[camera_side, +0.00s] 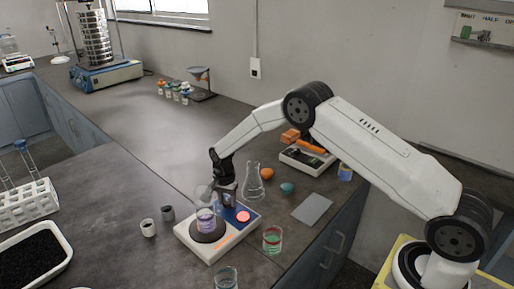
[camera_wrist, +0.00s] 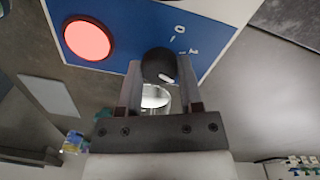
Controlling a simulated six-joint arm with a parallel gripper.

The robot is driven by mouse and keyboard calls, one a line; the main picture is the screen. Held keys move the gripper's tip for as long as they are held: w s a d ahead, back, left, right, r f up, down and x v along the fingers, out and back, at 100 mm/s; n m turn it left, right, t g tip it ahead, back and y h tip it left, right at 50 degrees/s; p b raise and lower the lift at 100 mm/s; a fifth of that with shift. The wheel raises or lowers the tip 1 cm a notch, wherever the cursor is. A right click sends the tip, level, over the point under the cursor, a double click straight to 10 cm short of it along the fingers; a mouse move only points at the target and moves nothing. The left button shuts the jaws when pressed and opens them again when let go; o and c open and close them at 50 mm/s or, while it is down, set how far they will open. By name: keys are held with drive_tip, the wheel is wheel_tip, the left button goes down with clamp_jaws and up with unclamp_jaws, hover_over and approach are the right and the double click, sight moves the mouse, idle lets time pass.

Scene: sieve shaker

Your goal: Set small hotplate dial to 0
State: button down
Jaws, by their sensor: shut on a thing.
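The small hotplate (camera_side: 236,240) is a white box with a round dark plate and a blue panel (camera_side: 228,213). In the wrist view its blue panel (camera_wrist: 125,20) carries a large red round button (camera_wrist: 88,39), a black dial (camera_wrist: 158,63) and white marks including 0 and 1. My gripper (camera_wrist: 158,76) is shut on the dial, with one finger on each side of it. A white mark shows on the dial's near side; its exact setting is hard to read. In the side view my gripper (camera_side: 228,203) is low over the panel and the dial is hidden.
A beaker with purple liquid (camera_side: 206,220) stands on the plate, close to my gripper. A conical flask (camera_side: 252,184) stands just behind. Two small cups (camera_side: 148,228) are left.

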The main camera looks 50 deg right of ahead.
drive_tip(key=n, duration=0.4)
drive_tip(key=shift+n, duration=0.4)
drive_tip(key=n, duration=1.4)
drive_tip(key=shift+n+t, duration=0.3)
drive_tip(key=shift+n, duration=0.1)
drive_tip(key=shift+c, duration=1.2)
unclamp_jaws()
drive_tip(key=shift+r, duration=0.15)
